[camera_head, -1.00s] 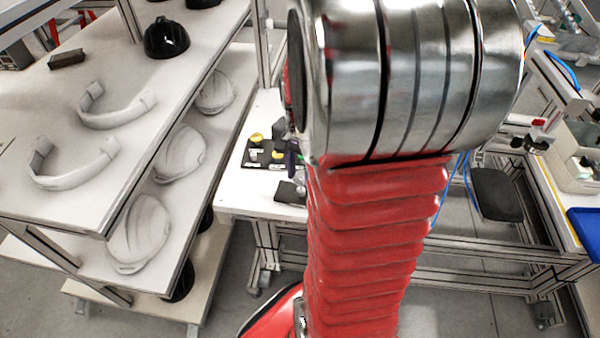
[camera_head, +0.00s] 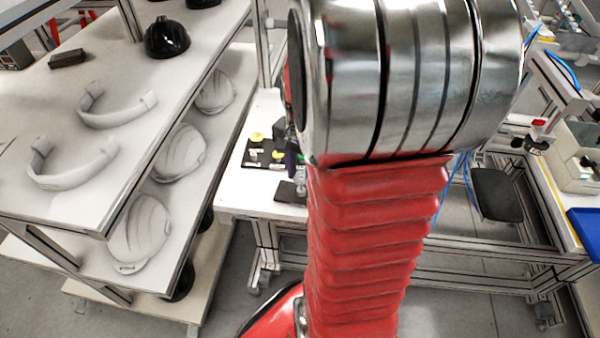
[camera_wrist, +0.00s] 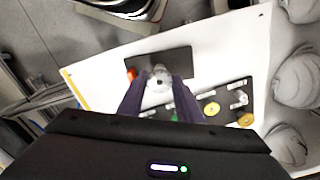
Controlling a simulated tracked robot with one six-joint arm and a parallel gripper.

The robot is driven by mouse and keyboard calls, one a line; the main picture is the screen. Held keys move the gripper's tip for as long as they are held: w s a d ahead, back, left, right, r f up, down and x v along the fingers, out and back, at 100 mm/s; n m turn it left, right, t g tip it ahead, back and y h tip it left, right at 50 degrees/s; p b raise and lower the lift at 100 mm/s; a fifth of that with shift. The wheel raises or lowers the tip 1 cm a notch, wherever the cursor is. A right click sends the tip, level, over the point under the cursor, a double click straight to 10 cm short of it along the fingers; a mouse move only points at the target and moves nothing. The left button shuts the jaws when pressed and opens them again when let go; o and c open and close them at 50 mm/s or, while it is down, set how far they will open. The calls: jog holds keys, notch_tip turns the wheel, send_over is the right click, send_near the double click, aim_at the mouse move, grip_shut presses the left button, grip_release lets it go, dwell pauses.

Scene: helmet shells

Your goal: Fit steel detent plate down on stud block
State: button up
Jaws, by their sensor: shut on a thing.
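My gripper (camera_wrist: 160,92) points down over the white bench in the wrist view, its two dark purple fingers on either side of a silver-grey round piece (camera_wrist: 159,76) with a dark spot at its middle. This looks like the steel detent plate, held between the fingertips. A black rectangular base (camera_wrist: 178,60) lies under it. I cannot tell whether they touch, and I cannot make out the stud block for certain. In the head view a purple finger (camera_head: 291,162) shows beside my arm, which hides most of the gripper.
A black board (camera_wrist: 228,112) with yellow knobs (camera_wrist: 246,119) and several grey fittings lies to the right in the wrist view. Shelves with white helmets (camera_head: 180,153) stand left of the bench (camera_head: 240,195).

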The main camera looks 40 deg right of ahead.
jog(key=shift+f, duration=2)
dwell(0.4)
jog(key=o, duration=1.1)
jog(key=shift+r, duration=0.15)
notch_tip(320, 180, up, 14)
jog(key=shift+f, duration=0.25)
dwell(0.7)
